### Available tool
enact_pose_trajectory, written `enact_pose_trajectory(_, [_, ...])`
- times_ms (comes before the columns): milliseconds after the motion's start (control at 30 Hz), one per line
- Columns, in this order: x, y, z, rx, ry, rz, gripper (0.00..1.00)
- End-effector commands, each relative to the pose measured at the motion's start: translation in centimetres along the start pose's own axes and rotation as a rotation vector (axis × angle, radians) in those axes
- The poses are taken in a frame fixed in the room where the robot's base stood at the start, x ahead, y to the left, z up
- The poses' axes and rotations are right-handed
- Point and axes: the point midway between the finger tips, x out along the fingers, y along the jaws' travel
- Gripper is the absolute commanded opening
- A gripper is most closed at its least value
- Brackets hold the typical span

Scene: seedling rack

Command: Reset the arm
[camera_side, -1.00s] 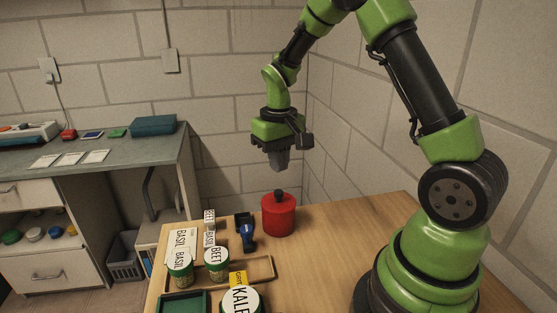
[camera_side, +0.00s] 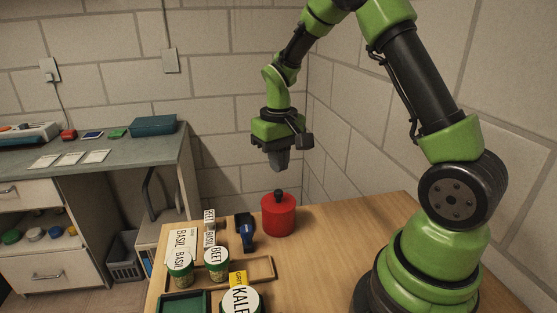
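My gripper (camera_side: 279,166) hangs above the table, pointing down, over the back of the red lidded pot (camera_side: 279,216) and clear of it. Its fingers look close together, but they are small and dark, so I cannot tell whether they are open or shut. I see nothing hanging from them. My green and black arm arches up from its base at the right, and its top is cut off by the frame edge.
Table right of the pot is clear. A grey counter (camera_side: 110,158) stands left.

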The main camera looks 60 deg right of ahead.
Motion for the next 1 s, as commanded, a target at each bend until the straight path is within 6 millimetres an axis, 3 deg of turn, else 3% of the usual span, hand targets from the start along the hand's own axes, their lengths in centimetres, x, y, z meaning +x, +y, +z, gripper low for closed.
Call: enact_pose_trajectory(1000, [2.2,0.0,0.0,0.000,-0.002,0.000,0.00])
